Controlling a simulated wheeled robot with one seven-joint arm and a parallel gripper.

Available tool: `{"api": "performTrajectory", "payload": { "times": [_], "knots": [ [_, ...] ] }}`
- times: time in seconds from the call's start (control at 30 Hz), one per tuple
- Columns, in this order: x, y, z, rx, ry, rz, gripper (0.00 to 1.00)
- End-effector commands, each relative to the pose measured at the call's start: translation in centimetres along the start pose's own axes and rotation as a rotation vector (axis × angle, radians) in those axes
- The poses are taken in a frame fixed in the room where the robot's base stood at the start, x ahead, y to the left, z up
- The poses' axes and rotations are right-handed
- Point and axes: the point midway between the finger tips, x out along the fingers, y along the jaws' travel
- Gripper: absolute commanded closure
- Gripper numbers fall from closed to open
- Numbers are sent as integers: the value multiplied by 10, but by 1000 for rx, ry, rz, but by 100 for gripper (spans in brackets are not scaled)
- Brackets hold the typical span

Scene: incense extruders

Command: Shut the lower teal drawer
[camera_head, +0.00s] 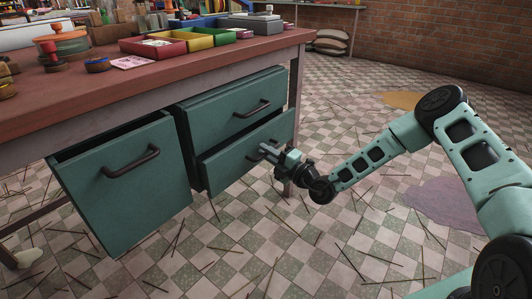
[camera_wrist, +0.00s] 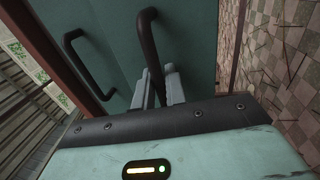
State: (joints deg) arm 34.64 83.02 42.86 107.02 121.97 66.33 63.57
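The lower teal drawer (camera_head: 245,160) sits under the workbench, below the upper teal drawer (camera_head: 232,108). It is pulled out a little, with its front standing forward of the upper one. My gripper (camera_head: 268,151) is at the dark bar handle of the lower drawer, near the handle's right part. In the wrist view, the handle (camera_wrist: 148,38) runs down between the two grey fingers (camera_wrist: 160,88), which look closed on it. The upper drawer's handle (camera_wrist: 84,66) shows to the left there, apart from the fingers.
A large teal drawer (camera_head: 125,185) at the left is pulled far out. The workbench top (camera_head: 75,90) holds trays, jars and tools. A table leg stands just right of the lower drawer. The tiled floor (camera_head: 235,255) has scattered thin sticks and is otherwise clear in front.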

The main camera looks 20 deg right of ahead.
Motion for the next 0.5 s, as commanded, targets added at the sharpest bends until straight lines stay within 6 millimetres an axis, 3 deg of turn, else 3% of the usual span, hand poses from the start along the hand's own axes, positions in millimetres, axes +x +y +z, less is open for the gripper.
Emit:
{"api": "performTrajectory", "payload": {
  "times": [0.23, 0.5],
  "knots": [
    [3, 0, 0, -1, 0, 1, 100],
    [38, -7, 0, -1, 1, -1, 100]
  ]
}}
